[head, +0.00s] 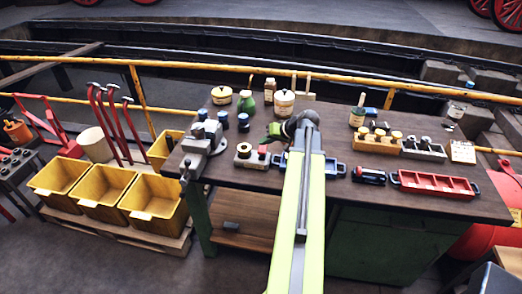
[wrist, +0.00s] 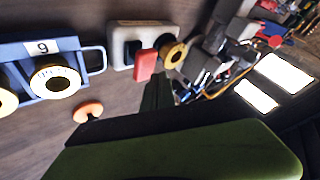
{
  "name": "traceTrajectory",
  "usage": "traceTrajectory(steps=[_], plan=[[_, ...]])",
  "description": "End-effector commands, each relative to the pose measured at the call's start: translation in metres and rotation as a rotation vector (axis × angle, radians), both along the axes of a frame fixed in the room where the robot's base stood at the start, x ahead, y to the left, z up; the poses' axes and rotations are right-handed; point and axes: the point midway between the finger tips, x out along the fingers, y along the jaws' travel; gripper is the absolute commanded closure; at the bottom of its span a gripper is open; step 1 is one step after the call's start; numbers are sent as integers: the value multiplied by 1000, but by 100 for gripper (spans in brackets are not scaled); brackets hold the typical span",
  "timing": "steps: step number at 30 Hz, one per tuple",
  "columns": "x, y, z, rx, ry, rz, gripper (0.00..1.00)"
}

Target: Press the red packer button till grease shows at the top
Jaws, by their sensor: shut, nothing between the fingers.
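The packer is a pale block (head: 252,160) on the workbench, left of my arm in the head view. It bears a brass-rimmed cup (head: 244,150) and a red button (head: 263,150). In the wrist view the block (wrist: 120,58) shows at the top, with the red button (wrist: 145,66) beside the brass cup (wrist: 173,55). My green gripper (head: 273,131) is shut and empty, behind the packer and slightly to its right in the head view. Its fingers (wrist: 157,92) point towards the red button in the wrist view; contact cannot be told. No grease is discernible on the cup.
A vise (head: 203,143) stands left of the packer. A blue tray (wrist: 92,60) labelled 9 holds brass-rimmed parts, with an orange knob (wrist: 88,108) near it. A green bottle (head: 247,103) and tins stand behind; a red tray (head: 435,185) lies right.

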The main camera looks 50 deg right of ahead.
Motion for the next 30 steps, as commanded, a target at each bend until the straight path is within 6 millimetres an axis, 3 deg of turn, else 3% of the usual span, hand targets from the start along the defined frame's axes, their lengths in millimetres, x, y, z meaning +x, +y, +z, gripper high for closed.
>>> traceTrajectory(steps=[30], plan=[[2,0,-9,0,0,0,100]])
